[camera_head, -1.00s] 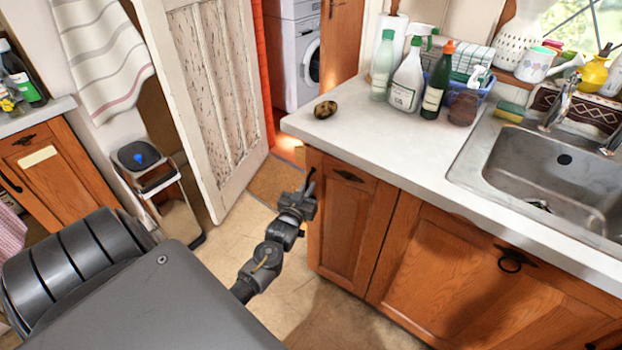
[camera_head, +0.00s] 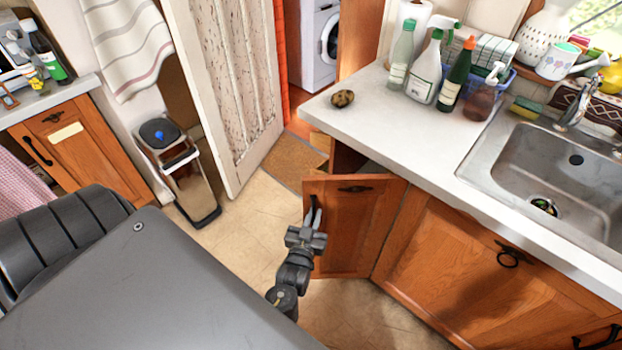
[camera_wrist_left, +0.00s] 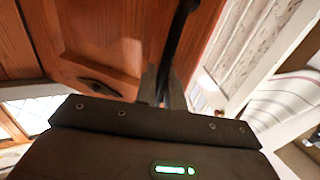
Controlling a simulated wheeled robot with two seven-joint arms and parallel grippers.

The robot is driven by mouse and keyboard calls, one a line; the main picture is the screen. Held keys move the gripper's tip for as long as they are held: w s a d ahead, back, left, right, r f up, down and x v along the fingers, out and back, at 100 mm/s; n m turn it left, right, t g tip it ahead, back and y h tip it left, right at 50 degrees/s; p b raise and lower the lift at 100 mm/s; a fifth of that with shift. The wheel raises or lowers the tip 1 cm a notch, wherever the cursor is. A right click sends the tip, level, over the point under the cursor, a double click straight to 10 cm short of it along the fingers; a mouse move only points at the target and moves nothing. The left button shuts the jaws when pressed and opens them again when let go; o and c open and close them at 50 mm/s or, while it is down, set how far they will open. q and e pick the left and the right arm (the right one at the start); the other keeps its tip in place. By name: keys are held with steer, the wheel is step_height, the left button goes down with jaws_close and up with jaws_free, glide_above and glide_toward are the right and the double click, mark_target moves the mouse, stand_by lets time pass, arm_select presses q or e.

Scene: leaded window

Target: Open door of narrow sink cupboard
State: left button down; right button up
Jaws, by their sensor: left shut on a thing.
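The door of the narrow sink cupboard (camera_head: 350,232) is orange-brown wood and stands partly open, swung out from under the counter's left end. A dark gap shows above its top edge. My left gripper (camera_head: 314,212) is at the door's left edge, shut on the dark upright handle (camera_head: 309,213). In the left wrist view the door (camera_wrist_left: 95,40) fills the upper left, and the black handle (camera_wrist_left: 181,30) runs down between the fingers of my gripper (camera_wrist_left: 163,88). My right gripper is not in view.
The white countertop (camera_head: 410,130) holds several bottles and a brown potato-like object (camera_head: 342,98). The wide cupboard door (camera_head: 465,260) on the right is shut. A pedal bin (camera_head: 185,175) stands left, by the open white door (camera_head: 230,90). Floor between is clear.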

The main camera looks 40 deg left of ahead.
arm_select(q)
steer(key=shift+s+d, duration=0.35)
steer(key=shift+d, duration=0.05)
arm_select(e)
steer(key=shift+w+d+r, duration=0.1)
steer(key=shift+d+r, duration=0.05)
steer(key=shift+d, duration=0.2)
arm_select(q)
steer(key=shift+r, duration=0.1)
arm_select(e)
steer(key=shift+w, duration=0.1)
arm_select(q)
steer(key=c, duration=1.6)
jaws_free()
steer(key=shift+c, duration=0.2)
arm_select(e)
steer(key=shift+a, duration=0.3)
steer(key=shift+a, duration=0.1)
